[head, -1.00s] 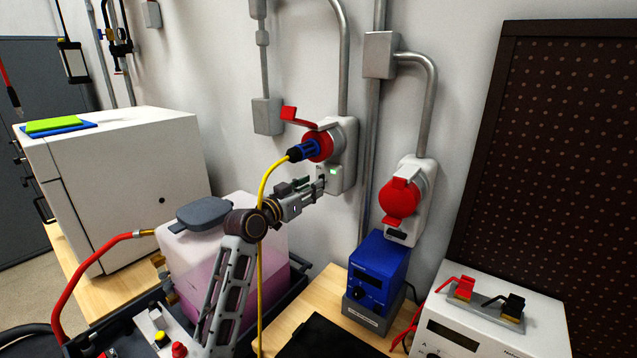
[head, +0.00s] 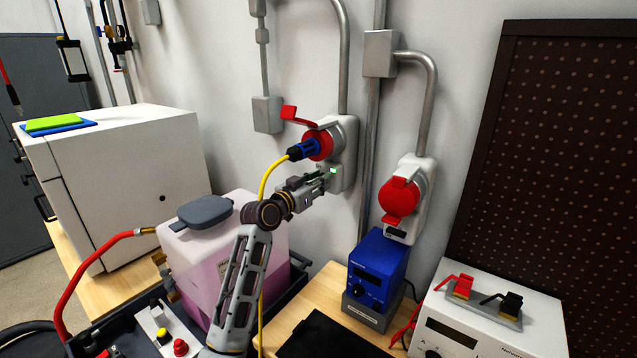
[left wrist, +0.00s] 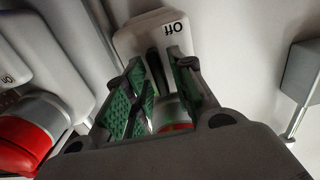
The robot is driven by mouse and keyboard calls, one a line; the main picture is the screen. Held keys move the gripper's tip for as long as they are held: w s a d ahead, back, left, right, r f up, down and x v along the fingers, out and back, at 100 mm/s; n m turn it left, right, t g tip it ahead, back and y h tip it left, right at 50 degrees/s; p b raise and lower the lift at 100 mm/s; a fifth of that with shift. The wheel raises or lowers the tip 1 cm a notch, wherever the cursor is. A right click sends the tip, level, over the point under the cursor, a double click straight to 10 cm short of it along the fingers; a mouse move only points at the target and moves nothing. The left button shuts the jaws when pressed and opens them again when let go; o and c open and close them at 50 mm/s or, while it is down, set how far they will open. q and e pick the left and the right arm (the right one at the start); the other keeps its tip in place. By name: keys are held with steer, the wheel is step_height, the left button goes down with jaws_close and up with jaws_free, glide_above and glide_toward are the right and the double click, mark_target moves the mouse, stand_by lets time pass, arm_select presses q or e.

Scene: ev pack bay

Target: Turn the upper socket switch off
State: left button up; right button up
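The upper socket (head: 337,150) is a pale wall box with a raised red lid and a blue plug (head: 303,151) on a yellow cable. A small green light (head: 333,171) glows on its lower part. My left gripper (head: 324,178) is right at that lower part. In the left wrist view its green-padded fingers (left wrist: 157,70) are apart, with nothing gripped between them. Beyond them is the socket's pale face (left wrist: 148,38), with "Off" upside down and a dark switch part by the fingertips. Contact cannot be told. My right gripper is out of view.
The lower socket (head: 422,190), with its red lid closed, is to the right; its red cover (left wrist: 22,145) shows at left in the wrist view. A blue device (head: 378,268) stands below. A tank of pink liquid (head: 190,250) stands beneath my left arm.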

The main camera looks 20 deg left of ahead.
arm_select(q)
jaws_close()
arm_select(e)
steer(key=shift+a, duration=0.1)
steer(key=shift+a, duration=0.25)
